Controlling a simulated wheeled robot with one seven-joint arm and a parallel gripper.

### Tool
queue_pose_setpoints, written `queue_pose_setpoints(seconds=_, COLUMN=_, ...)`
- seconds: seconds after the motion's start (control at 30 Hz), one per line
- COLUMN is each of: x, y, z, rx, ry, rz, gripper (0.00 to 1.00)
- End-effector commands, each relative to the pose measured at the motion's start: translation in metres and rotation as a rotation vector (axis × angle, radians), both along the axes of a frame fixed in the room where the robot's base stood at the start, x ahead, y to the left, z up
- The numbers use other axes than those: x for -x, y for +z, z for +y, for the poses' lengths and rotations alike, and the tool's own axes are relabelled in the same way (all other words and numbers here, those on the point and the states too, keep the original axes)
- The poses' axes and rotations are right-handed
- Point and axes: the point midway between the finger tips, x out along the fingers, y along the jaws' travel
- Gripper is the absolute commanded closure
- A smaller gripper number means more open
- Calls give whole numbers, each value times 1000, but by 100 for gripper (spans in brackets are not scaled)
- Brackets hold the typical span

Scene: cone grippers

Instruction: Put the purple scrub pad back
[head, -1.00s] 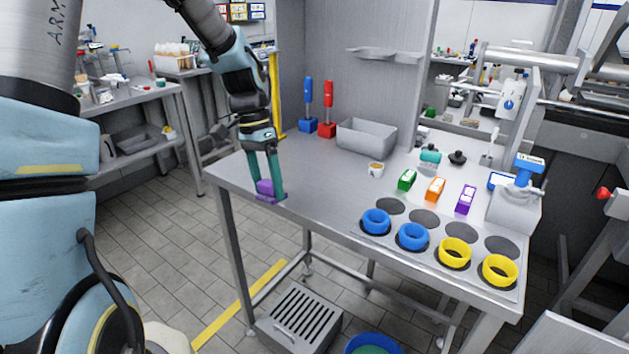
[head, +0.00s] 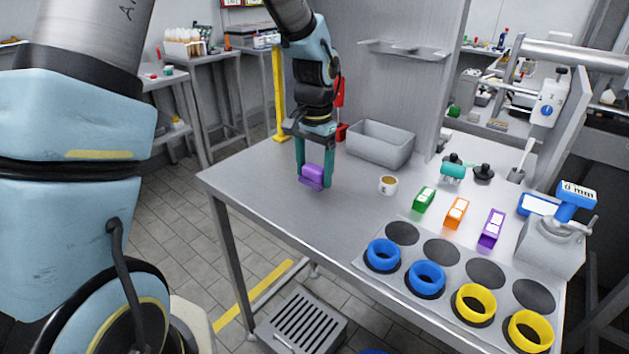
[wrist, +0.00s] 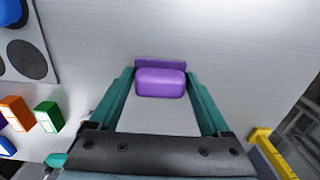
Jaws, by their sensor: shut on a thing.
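The purple scrub pad (head: 313,173) is between the teal fingers of my gripper (head: 314,180), over the left part of the steel table (head: 262,205). In the wrist view the scrub pad (wrist: 160,83) sits at the tips of my gripper (wrist: 161,88), which is shut on it. I cannot tell whether the pad touches the tabletop. A purple block with a white label (head: 491,228) stands at the right, beside an orange block (head: 456,212) and a green block (head: 424,199).
A grey bin (head: 380,145) stands behind and right of my gripper. A small cup (head: 388,185) is to its right. Blue rings (head: 383,255) and yellow rings (head: 475,304) lie on a plate with dark discs along the front right. The table's front left is clear.

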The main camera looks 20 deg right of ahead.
Motion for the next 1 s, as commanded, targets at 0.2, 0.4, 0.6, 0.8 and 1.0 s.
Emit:
queue_pose_setpoints(seconds=0.2, x=1, y=-29, z=1, rx=-4, ry=-2, rz=3, gripper=100)
queue_pose_setpoints(seconds=0.4, x=1, y=-37, z=1, rx=-2, ry=-1, rz=1, gripper=100)
queue_pose_setpoints(seconds=0.6, x=1, y=-37, z=1, rx=-2, ry=-1, rz=1, gripper=8)
queue_pose_setpoints(seconds=0.8, x=0, y=-36, z=1, rx=-1, ry=-1, rz=0, gripper=0)
queue_pose_setpoints(seconds=1.0, x=0, y=-32, z=0, rx=0, ry=-1, rz=-1, gripper=0)
